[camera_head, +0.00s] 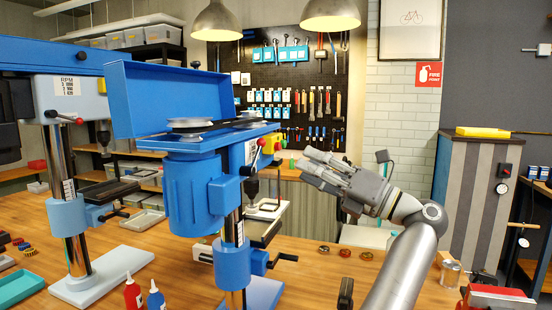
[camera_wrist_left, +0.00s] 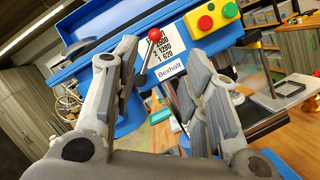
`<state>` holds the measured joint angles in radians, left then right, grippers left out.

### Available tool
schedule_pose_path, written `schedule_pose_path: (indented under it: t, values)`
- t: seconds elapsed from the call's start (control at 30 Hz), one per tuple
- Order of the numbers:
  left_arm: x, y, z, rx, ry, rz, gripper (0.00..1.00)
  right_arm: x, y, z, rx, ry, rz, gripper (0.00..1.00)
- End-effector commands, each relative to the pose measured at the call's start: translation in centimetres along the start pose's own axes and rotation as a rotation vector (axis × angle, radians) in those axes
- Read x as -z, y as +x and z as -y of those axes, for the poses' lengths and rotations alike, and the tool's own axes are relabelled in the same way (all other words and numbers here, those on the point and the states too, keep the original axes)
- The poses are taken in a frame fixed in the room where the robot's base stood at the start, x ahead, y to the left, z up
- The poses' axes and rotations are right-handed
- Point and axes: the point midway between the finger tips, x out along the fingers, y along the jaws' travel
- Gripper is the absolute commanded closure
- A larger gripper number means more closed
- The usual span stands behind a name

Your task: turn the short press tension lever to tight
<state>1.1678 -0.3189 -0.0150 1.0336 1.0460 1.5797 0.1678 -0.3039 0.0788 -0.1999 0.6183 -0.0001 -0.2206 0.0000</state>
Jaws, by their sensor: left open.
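A blue drill press (camera_head: 185,190) with its long belt cover raised stands at the centre of the head view. Its tension lever is a thin dark rod with a red ball knob (camera_head: 262,142) on the right side of the head. In the left wrist view the red knob (camera_wrist_left: 155,34) is at the upper end of the tilted rod, beside the white speed label (camera_wrist_left: 180,62). My left gripper (camera_head: 311,161) is open and empty, right of the knob and apart from it in the head view. In the wrist view its fingers (camera_wrist_left: 163,55) flank the lever. My right gripper is not in view.
A second press (camera_head: 66,100) with a grey head and its own red knob stands at the left. Red and blue bottles (camera_head: 133,296) stand at the front. A vise (camera_head: 495,297) is at the lower right.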

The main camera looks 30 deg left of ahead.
Motion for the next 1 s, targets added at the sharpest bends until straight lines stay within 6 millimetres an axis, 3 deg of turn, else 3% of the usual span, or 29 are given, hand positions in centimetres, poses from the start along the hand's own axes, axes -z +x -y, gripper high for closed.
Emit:
schedule_pose_path:
  t: [0.6,1.0]
  values:
    - [-0.2,9.7,-0.3,-0.003,0.0,-0.001,0.59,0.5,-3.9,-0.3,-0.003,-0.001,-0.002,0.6]
    - [0.0,10.7,-0.1,-0.001,0.0,0.001,0.59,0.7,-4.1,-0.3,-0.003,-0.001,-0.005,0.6]
